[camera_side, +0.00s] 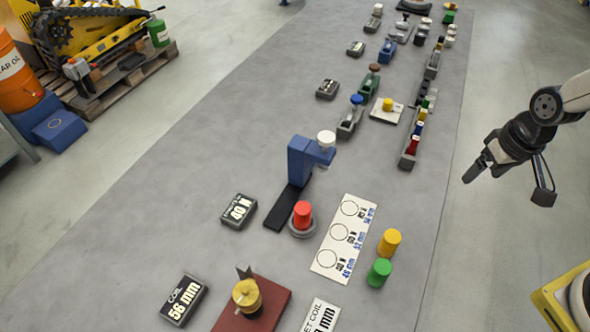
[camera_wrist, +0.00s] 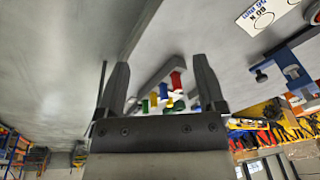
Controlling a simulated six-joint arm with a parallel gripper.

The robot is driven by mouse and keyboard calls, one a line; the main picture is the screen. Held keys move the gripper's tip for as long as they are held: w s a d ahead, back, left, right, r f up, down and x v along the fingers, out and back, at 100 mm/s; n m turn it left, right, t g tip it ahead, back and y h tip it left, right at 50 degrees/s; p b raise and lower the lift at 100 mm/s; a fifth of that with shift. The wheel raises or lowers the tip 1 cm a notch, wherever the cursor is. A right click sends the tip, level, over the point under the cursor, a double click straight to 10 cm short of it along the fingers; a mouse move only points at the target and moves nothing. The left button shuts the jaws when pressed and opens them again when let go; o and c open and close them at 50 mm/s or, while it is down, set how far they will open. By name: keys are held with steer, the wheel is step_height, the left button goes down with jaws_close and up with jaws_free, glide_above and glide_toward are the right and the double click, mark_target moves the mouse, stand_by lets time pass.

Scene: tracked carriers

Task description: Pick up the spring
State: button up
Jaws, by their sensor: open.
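No coiled wire is clear in either view; the likeliest springs are small plain coloured cylinders, and I cannot tell which one is meant. A yellow cylinder (camera_side: 390,242) and a green cylinder (camera_side: 379,272) stand beside a white card with circles (camera_side: 326,262). A red cylinder (camera_side: 303,212) stands on a grey round base by a blue press (camera_side: 299,160). My gripper (camera_side: 478,170) is in the air right of the table, apart from all of these. In the wrist view my gripper (camera_wrist: 160,68) is open, with nothing between its fingers.
A rack of coloured pieces (camera_side: 412,150) runs along the table's right side; it also shows beyond my fingers in the wrist view (camera_wrist: 158,75). A red board (camera_side: 275,305) bears a yellow spool. Labelled blocks (camera_side: 239,211) lie at left.

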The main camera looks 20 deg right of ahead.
steer(key=a+f+m+g+y, duration=0.3)
steer(key=a+m, duration=0.2)
steer(key=a, duration=0.2)
steer(key=m+t+y, duration=0.2)
steer(key=m+y, duration=0.7)
steer(key=m, duration=0.3)
glide_toward(302, 216)
steer(key=f, duration=0.3)
steer(key=shift+w+a+f, duration=0.3)
steer(key=shift+w+f, duration=0.05)
steer(key=shift+w+a+f+m+t+y, duration=0.2)
steer(key=shift+w+a+m+t+y, duration=0.1)
steer(key=shift+w+m+y, duration=0.25)
steer(key=shift+s+a, duration=0.1)
steer(key=shift+a, duration=0.05)
steer(key=shift+x, duration=3.75)
steer(key=shift+s+f, duration=0.1)
steer(key=shift+f, duration=0.05)
jaws_close()
